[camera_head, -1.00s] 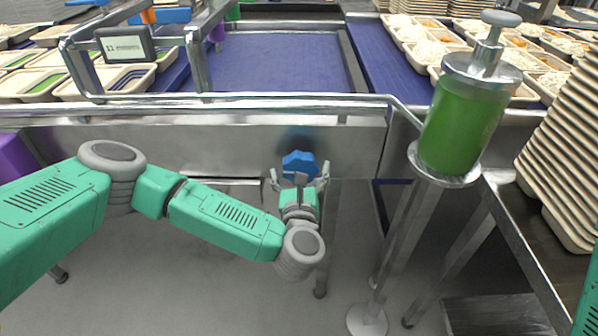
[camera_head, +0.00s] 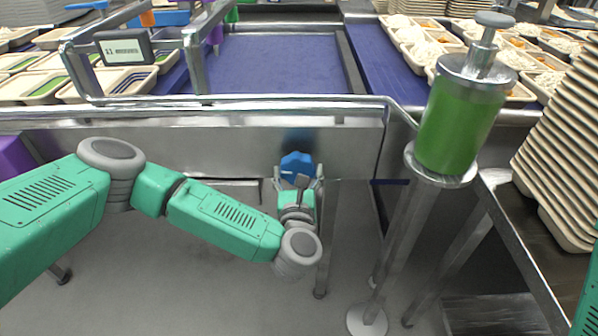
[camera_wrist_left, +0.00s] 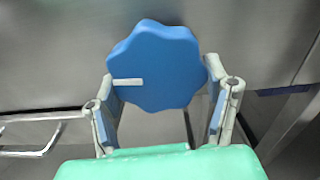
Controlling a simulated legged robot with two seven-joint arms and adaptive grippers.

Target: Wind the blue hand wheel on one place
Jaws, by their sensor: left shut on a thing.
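The blue hand wheel (camera_head: 297,165) sits on the front metal face of the conveyor frame, below the rail. In the left wrist view the blue hand wheel (camera_wrist_left: 155,65) has a scalloped rim and a white mark at its left side. My left gripper (camera_head: 299,182) is at the wheel, with one finger on either side of it. In the left wrist view my left gripper (camera_wrist_left: 163,100) is shut on the wheel's rim, left and right. The wheel's hub and shaft are hidden. Only a green piece of my right arm shows at the lower right edge; its gripper is out of view.
A metal rail (camera_head: 250,101) runs above the wheel. A green dispenser (camera_head: 460,125) stands on a post to the right. Stacked trays (camera_head: 560,150) stand at the far right. A small display (camera_head: 124,47) is on the frame at upper left. The blue belt (camera_head: 275,62) lies behind, empty.

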